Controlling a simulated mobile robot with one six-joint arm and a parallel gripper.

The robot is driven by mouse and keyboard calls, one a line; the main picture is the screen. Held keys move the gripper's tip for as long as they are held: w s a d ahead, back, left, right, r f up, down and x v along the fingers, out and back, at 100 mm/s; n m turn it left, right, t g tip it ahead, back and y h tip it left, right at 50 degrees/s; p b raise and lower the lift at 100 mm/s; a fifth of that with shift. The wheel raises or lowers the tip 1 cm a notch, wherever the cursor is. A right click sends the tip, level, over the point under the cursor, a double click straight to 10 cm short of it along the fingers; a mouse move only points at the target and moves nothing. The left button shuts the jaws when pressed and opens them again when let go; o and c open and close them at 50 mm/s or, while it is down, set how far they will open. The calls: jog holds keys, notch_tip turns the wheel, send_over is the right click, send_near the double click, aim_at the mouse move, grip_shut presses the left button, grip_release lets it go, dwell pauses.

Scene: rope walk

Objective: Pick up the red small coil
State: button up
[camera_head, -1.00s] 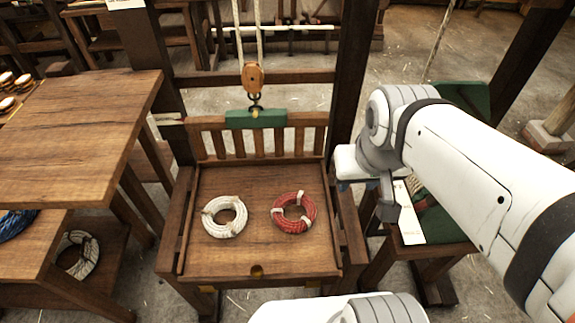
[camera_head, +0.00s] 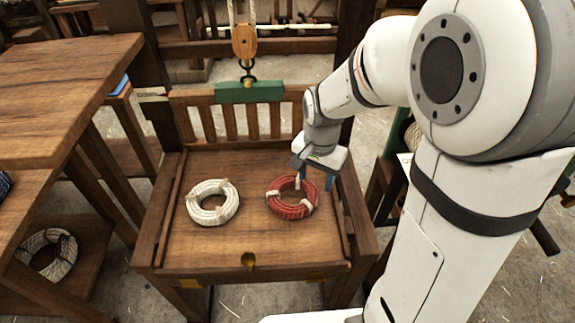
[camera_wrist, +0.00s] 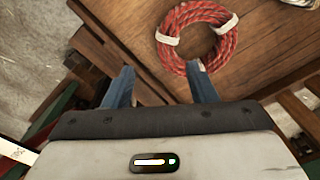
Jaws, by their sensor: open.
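The red small coil (camera_head: 292,208), tied with white bands, lies flat on the right half of a wooden seat-like tray (camera_head: 225,250). In the wrist view the red coil (camera_wrist: 176,54) is at the top, just beyond my fingertips. My gripper (camera_head: 316,180) is over the coil's right side with its blue fingers pointing down. In the wrist view my gripper (camera_wrist: 160,80) is open and empty. Its right fingertip appears at the coil's near edge; I cannot tell whether it touches. The left finger is outside the ring.
A white coil (camera_head: 212,203) lies left of the red one on the same tray. Raised side rails edge the tray. A wooden table (camera_head: 60,100) stands at left.

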jog(key=m+b, duration=0.1)
send_over(310, 201)
jog(key=f, duration=0.6)
jog(key=shift+a, duration=0.35)
jog(key=f, duration=0.5)
jog(key=f+b, duration=0.1)
jog(key=f, duration=0.1)
jog(key=shift+d+f, duration=0.15)
jog(key=shift+d, duration=0.2)
jog(key=shift+c, duration=0.4)
grip_shut()
